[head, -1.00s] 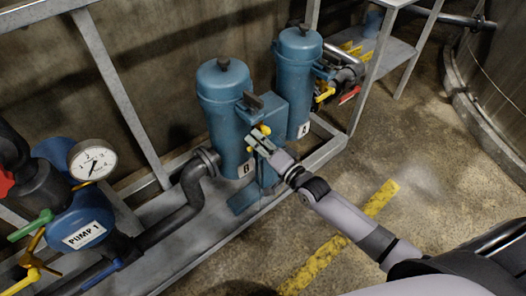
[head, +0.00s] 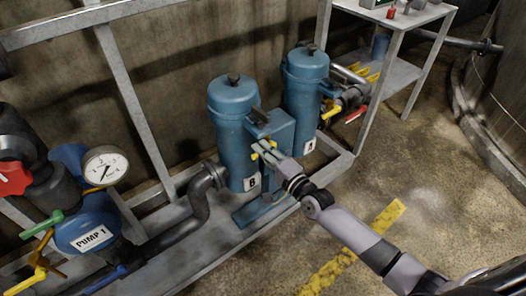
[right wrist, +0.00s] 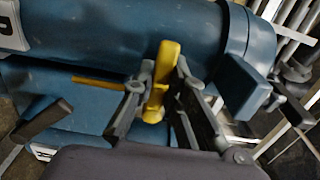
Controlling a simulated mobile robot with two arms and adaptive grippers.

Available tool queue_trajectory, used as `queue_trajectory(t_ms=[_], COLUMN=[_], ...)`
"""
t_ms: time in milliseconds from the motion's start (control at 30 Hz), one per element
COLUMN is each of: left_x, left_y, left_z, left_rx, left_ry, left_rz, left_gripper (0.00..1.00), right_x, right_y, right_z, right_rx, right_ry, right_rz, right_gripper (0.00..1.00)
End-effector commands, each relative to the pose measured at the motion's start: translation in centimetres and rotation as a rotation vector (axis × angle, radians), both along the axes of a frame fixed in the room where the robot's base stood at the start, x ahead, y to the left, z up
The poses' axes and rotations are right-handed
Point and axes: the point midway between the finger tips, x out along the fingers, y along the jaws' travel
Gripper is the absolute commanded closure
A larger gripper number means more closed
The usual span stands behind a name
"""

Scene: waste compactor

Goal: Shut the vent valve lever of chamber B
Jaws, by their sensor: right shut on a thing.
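Chamber B (head: 230,135) is a blue upright cylinder with a dark knob on its lid and a white B label (head: 252,183). Its yellow vent valve lever (head: 255,149) is at the side of the housing and is partly hidden by my right gripper (head: 263,150). In the right wrist view, the yellow lever (right wrist: 161,80) stands between the two fingers of the right gripper (right wrist: 158,92), which is shut on it. Chamber B (right wrist: 110,25) fills the back of that view. My left gripper is not in view.
Chamber A (head: 303,95), with yellow and red handles, stands behind to the right. Pump 1 (head: 90,238), a gauge (head: 105,167) and coloured valve handles are at the left. A grey metal frame (head: 130,90) surrounds the equipment. The floor at the right is open.

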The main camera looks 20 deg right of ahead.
Motion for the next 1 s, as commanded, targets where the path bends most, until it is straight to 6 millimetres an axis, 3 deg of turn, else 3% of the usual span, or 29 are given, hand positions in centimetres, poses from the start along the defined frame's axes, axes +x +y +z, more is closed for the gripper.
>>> queue_trajectory(t_ms=[267, 300, 600, 1000], left_x=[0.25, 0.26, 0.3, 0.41], left_y=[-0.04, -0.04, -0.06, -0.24], left_z=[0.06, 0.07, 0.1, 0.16], left_rx=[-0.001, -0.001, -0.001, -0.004], left_ry=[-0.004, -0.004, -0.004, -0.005], left_rz=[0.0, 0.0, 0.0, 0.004], left_gripper=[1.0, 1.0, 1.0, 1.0], right_x=[0.02, 0.02, 0.0, -0.9], right_y=[-0.02, -0.02, 0.0, -0.33], right_z=[0.03, 0.03, 0.02, -0.09], right_rx=[0.008, 0.008, 0.004, 0.002], right_ry=[0.002, 0.002, 0.0, 0.002], right_rz=[-0.001, -0.001, 0.0, -0.001], right_gripper=[1.0, 0.85, 0.66, 0.66])
